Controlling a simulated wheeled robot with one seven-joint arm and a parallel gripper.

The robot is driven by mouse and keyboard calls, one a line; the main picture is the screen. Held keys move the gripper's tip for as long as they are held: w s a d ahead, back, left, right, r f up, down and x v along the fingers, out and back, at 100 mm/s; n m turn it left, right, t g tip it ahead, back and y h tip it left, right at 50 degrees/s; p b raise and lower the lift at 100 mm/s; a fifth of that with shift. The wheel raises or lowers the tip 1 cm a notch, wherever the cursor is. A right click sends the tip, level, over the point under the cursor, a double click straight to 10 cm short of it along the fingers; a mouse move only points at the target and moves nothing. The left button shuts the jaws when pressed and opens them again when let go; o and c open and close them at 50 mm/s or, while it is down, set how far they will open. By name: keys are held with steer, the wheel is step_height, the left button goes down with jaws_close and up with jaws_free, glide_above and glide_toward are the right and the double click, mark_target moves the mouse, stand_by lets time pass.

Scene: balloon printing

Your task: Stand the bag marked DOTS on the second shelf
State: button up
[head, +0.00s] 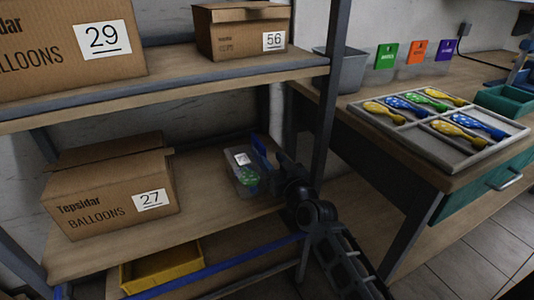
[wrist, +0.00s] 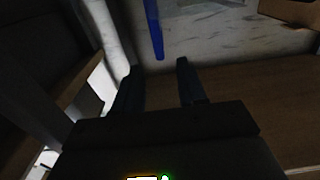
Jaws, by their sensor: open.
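A clear bag (head: 242,182) with a white label and green contents is on the middle shelf board (head: 110,245) of the rack, right of a carton. The label is too small to read. A blue strip (head: 262,154) shows at its right side; I cannot tell whether it belongs to the bag. My gripper (head: 281,160) is just right of the strip. In the wrist view my gripper (wrist: 157,72) is open, its two dark fingers apart with nothing between them. A blue strip (wrist: 154,28) shows beyond the fingertips. The bag's base is partly hidden.
A carton marked 27 (head: 112,190) stands left on the same board. Cartons marked 29 (head: 100,62) and 56 (head: 240,42) are above. A rack post (head: 328,95) rises close to my arm. A yellow bin (head: 160,268) is below. The bench right holds a balloon tray (head: 480,142).

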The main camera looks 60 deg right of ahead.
steer(key=s+a+f+n+y, duration=0.1)
steer(key=s+a+y, duration=0.1)
steer(key=s+a, duration=0.35)
steer(key=s+a+f+n+t+y, duration=0.1)
steer(key=s+a+n, duration=0.15)
steer(key=a, duration=0.65)
steer(key=s+a+f+y, duration=0.1)
steer(key=s+a+y, duration=0.1)
steer(key=s+a, duration=0.4)
steer(key=s+a+r+n+y, duration=0.4)
steer(key=s+a+r, duration=0.4)
steer(key=s+a, duration=0.4)
steer(key=shift+s+a+r+g+y, duration=0.15)
steer(key=shift+s+a+g+y, duration=0.3)
steer(key=shift+y, duration=0.45)
steer(key=shift+s, duration=0.1)
